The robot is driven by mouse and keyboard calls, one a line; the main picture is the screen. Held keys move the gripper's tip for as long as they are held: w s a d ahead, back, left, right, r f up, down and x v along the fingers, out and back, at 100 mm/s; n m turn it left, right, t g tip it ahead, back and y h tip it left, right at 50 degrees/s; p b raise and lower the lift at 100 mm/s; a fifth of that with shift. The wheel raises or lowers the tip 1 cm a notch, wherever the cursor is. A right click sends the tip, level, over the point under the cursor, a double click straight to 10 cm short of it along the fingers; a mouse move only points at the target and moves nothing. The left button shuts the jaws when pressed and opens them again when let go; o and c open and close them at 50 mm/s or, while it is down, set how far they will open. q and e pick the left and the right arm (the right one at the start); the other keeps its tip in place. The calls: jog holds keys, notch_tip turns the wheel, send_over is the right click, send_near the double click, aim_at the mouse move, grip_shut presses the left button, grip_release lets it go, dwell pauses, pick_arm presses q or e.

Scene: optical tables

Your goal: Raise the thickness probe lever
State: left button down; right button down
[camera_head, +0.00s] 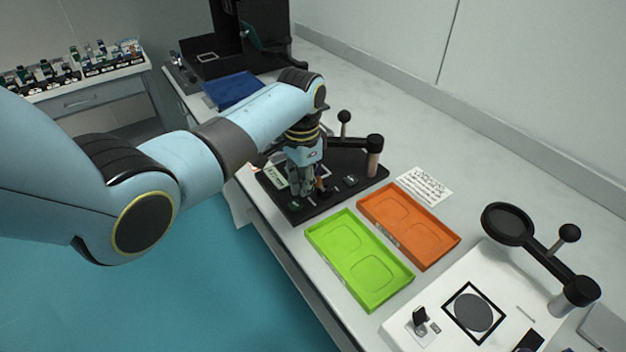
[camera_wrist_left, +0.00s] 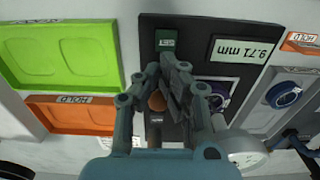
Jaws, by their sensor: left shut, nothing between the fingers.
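The thickness probe's black base (camera_head: 345,192) lies on the bench, with a black arm and ball knob (camera_head: 344,117) and a brown post (camera_head: 374,163) at its back. In the left wrist view its display (camera_wrist_left: 243,51) reads 9.71 mm, and a green-labelled button (camera_wrist_left: 165,41) sits beside it. My left gripper (camera_head: 306,190) points down over the base, fingers shut and empty; in the left wrist view its fingertips (camera_wrist_left: 172,65) are close to the green-labelled button. I cannot tell whether they touch it. The gripper hides part of the base and the lever. The right gripper is not in view.
A green tray (camera_head: 345,283) and an orange tray (camera_head: 443,243) lie to the right of the probe. A written note (camera_head: 424,186) lies behind them. A white-based device with a black ring arm (camera_head: 508,224) stands at the lower right. A blue item (camera_head: 232,90) lies at the far left.

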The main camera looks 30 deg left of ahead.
pick_arm(q)
jog(key=shift+w+d, duration=0.1)
jog(key=shift+w, duration=0.1)
jog(key=shift+w+d+b, duration=0.25)
jog(key=shift+w+b, duration=0.15)
jog(key=shift+w, duration=0.15)
jog(key=shift+w+d+b, duration=0.2)
jog(key=shift+w+b, duration=0.2)
jog(key=shift+w, duration=0.15)
notch_tip(320, 180, up, 7)
jog(key=s+p, duration=0.1)
jog(key=p, duration=0.8)
jog(key=shift+a, duration=0.25)
dwell(0.4)
